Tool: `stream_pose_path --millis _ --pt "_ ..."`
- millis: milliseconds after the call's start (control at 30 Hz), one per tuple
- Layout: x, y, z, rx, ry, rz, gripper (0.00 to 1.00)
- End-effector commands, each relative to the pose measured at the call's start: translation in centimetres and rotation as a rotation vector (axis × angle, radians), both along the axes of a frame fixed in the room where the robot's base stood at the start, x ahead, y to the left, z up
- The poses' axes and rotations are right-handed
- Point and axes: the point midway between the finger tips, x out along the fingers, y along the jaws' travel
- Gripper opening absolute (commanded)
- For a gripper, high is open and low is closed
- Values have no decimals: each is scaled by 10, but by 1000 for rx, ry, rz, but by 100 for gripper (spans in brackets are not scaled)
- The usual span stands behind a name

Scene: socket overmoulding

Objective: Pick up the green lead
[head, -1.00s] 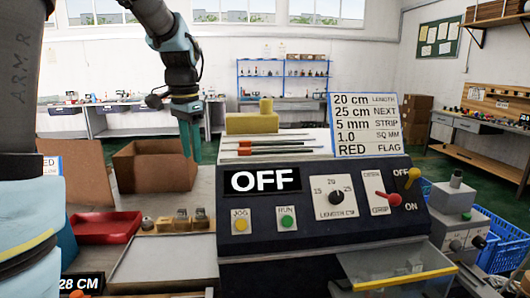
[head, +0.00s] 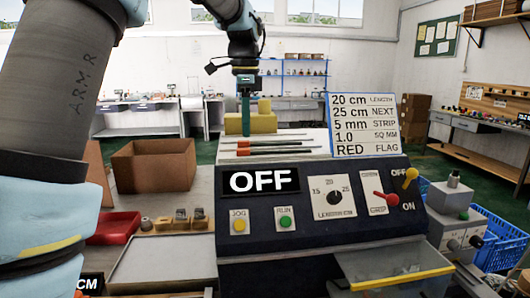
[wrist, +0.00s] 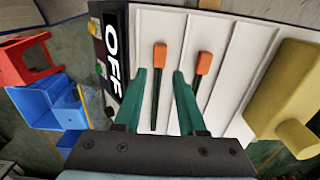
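Two leads with orange ends lie side by side on the white sloped top of the machine, the nearer lead (head: 285,151) and the farther lead (head: 275,143). In the wrist view, they are the left lead (wrist: 160,58) and the right lead (wrist: 203,64); their bodies look dark, and I cannot tell surely which is green. My gripper (head: 245,133) points down over the leads' left end. In the wrist view, its teal fingers (wrist: 166,76) are apart and empty, with the left lead showing in the gap and the right lead just beyond the right finger.
A yellow block (head: 262,122) with a raised knob stands behind the leads. The OFF panel (head: 261,181), dial and switches face front. A settings sign (head: 363,125) stands at right. A cardboard box (head: 153,166) and red tray (head: 116,228) lie left.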

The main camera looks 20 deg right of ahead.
Motion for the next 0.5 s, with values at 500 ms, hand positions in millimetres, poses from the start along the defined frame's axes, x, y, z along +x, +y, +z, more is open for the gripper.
stream_pose_path --millis 500 --pt "-1 1 -50 0 1 1 40"
